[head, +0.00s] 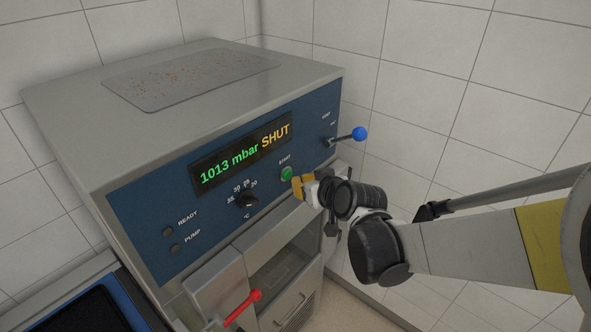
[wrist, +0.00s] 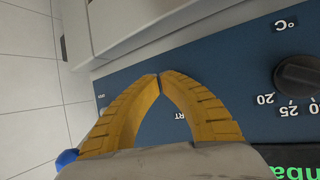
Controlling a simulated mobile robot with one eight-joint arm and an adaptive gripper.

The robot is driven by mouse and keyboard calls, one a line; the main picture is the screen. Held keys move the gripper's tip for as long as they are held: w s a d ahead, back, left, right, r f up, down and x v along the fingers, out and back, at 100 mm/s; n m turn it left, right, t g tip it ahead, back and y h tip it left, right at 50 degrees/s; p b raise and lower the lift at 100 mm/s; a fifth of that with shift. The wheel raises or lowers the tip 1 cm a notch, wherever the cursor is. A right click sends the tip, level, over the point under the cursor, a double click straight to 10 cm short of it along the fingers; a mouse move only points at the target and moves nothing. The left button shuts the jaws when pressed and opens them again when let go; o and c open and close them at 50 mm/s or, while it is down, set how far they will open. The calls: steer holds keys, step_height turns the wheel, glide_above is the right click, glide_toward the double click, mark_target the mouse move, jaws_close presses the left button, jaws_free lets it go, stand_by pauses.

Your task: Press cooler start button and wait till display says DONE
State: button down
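The cooler (head: 190,85) is a steel cabinet with a blue front panel. Its display (head: 240,154) reads "1013 mbar" in green and "SHUT" in amber. The green START button (head: 287,174) sits right of the dial, below its label. My gripper (head: 297,187) is just in front of the panel, close to the button at its lower right; I cannot tell whether it touches. In the wrist view, the yellow fingers (wrist: 158,77) meet at their tips with nothing between them. Part of the START label (wrist: 180,115) shows between them; the button is hidden there.
A black dial (head: 247,200) is left of the button. A blue-knobbed lever (head: 360,133) sticks out at the panel's right. The READY lamp (head: 168,232) and PUMP lamp (head: 175,248) look dark. Tiled walls stand behind and right.

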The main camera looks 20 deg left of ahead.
steer(key=shift+a, duration=0.1)
steer(key=shift+w+a, duration=0.15)
steer(key=shift+a, duration=0.2)
steer(key=shift+w+a+b, duration=0.2)
steer(key=shift+a+b, duration=0.15)
steer(key=shift+a, duration=0.1)
stand_by(0.8)
steer(key=shift+d, duration=0.1)
steer(key=shift+s+d, duration=0.35)
steer(key=shift+d, duration=0.4)
steer(key=d, duration=0.1)
steer(key=s+d, duration=0.1)
steer(key=d, duration=0.1)
steer(key=s+d, duration=0.1)
steer(key=shift+d+b, duration=0.35)
stand_by(0.5)
